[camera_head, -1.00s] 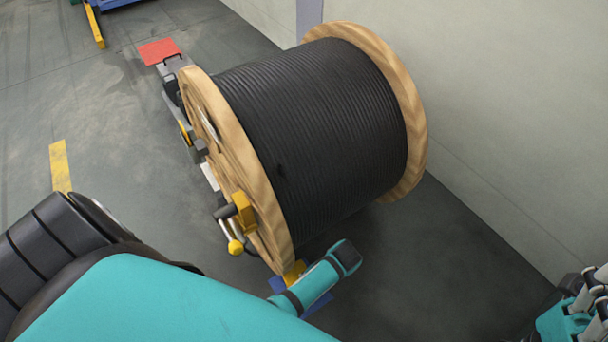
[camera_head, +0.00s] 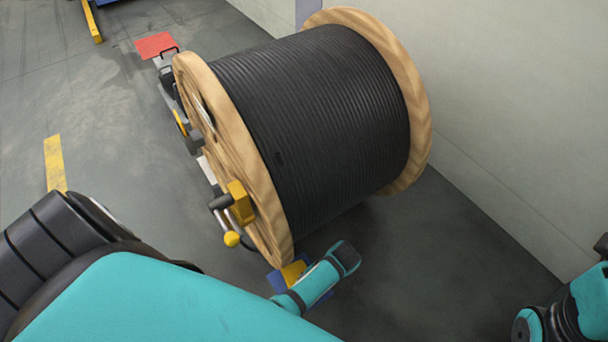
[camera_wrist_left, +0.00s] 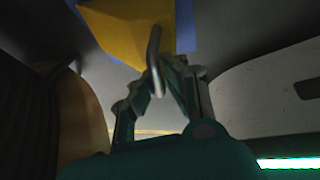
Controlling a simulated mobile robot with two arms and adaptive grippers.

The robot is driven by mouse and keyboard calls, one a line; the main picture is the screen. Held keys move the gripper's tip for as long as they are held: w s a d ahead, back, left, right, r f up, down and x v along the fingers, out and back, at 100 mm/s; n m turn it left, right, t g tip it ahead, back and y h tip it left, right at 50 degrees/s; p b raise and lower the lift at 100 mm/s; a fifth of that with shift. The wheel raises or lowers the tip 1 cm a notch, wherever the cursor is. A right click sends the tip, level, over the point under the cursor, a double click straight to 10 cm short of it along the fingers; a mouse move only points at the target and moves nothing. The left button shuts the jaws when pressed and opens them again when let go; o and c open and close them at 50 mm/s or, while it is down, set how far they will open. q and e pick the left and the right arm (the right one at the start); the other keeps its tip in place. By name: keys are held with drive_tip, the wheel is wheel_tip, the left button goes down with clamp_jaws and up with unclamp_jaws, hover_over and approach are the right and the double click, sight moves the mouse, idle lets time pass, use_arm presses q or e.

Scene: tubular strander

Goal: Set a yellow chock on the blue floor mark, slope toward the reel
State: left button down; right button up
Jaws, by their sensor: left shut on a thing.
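The yellow chock (camera_head: 293,272) is low beside the near wooden flange of the cable reel (camera_head: 320,110), partly behind my left arm. The blue floor mark (camera_head: 277,281) shows around and under it. In the left wrist view the chock (camera_wrist_left: 125,28) has a grey handle (camera_wrist_left: 153,55), and my left gripper (camera_wrist_left: 158,82) is shut on that handle. A strip of the blue mark (camera_wrist_left: 186,28) shows beyond the chock. The reel flange (camera_wrist_left: 80,125) is at the left there. Whether the chock rests on the floor and where its slope faces, I cannot tell. My right gripper is out of view.
A yellow block (camera_head: 240,203) and a lever with a yellow knob (camera_head: 232,239) stick out at the reel's near side. A red plate (camera_head: 156,45) lies behind the stand. A pale wall (camera_head: 520,110) runs along the right. Floor is open left of the reel.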

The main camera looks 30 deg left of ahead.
use_arm(q)
drive_tip(key=shift+f+b, duration=0.35)
drive_tip(key=shift+f, duration=0.1)
drive_tip(key=c, duration=1.4)
unclamp_jaws()
drive_tip(key=shift+o, duration=0.2)
